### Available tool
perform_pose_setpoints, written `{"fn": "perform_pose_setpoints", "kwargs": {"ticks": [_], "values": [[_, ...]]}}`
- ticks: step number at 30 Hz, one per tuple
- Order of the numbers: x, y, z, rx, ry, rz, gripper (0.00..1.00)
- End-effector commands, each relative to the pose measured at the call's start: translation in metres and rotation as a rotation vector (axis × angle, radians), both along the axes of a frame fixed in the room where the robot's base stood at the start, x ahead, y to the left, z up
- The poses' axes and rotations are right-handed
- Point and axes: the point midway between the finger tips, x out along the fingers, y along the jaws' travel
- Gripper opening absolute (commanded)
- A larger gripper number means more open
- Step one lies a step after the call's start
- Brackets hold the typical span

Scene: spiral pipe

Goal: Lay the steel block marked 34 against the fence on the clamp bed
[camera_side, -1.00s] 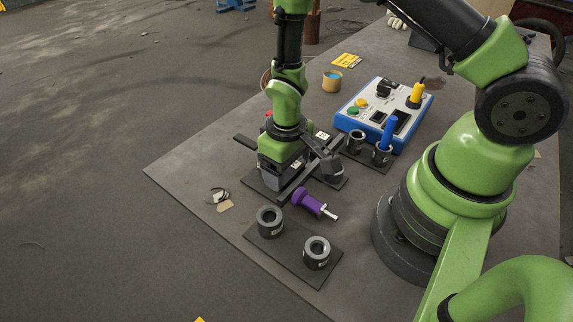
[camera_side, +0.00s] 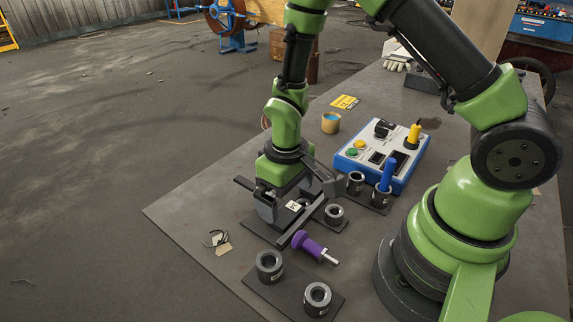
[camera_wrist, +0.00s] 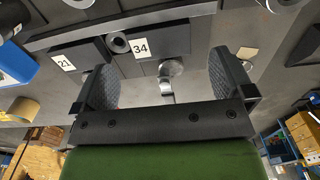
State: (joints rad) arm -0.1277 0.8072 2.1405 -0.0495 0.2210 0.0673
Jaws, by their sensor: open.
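The steel block marked 34 (camera_side: 294,207) lies on the clamp bed (camera_side: 258,228) beneath my gripper. In the wrist view the block (camera_wrist: 158,52) lies along a long dark bar (camera_wrist: 75,33), apparently the fence; they look in contact, but a small gap cannot be ruled out. The bar also shows in the side view (camera_side: 303,222). My gripper (camera_wrist: 162,68) is open, its fingers well apart with the block's label showing beyond them. In the side view the gripper (camera_side: 297,196) hides part of the bed. A block marked 21 (camera_wrist: 75,58) lies left of block 34.
A purple-handled tool (camera_side: 308,243) lies near the bed, and a dark ring (camera_side: 334,215) stands beside the bar. A plate (camera_side: 291,287) carries two more rings. A blue-edged control box (camera_side: 382,155) and a cup (camera_side: 331,123) stand behind. The left table edge is mostly clear.

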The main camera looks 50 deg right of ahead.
Motion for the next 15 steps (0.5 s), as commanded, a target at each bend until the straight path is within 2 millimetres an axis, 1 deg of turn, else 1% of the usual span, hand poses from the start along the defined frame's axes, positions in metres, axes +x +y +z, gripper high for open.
{"fn": "perform_pose_setpoints", "kwargs": {"ticks": [1, 6, 10, 15], "values": [[0.001, 0.000, 0.012, 0.001, -0.007, 0.001, 1.00], [0.001, 0.000, 0.044, 0.001, -0.006, 0.001, 1.00], [0.000, 0.000, 0.064, 0.001, -0.005, 0.000, 1.00], [0.000, 0.000, 0.078, 0.001, -0.003, -0.001, 1.00]]}}
